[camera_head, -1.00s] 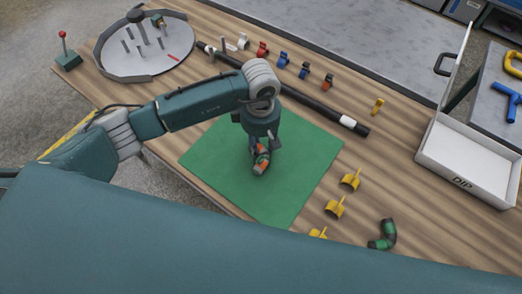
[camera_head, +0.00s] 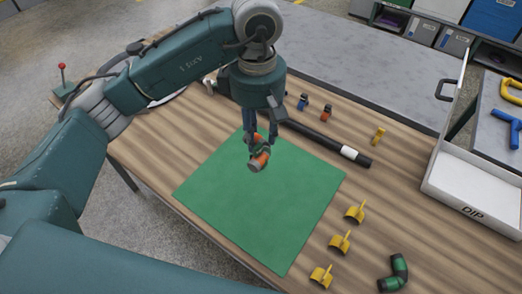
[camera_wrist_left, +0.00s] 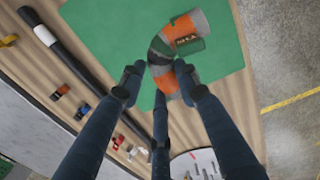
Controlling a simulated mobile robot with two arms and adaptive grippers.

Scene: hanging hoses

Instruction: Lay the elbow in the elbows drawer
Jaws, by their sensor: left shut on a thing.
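My left gripper (camera_head: 262,138) is shut on an elbow (camera_head: 258,161), a short bent pipe piece with orange, grey and dark bands. It holds the elbow above the far part of the green mat. In the left wrist view the elbow (camera_wrist_left: 187,38) shows between the fingers (camera_wrist_left: 155,82), with a dark green label on its side. A second elbow (camera_head: 397,270), green with black ends, lies on the table at the lower right. My right gripper is not in view. I cannot make out which drawer is the elbows drawer.
A black hose (camera_head: 320,138) with a white band lies behind the mat (camera_head: 265,215). Several yellow clips (camera_head: 341,243) stand to its right. An open white box marked DIP (camera_head: 470,190) is at the right. Grey and blue bins (camera_head: 456,38) are at the back right.

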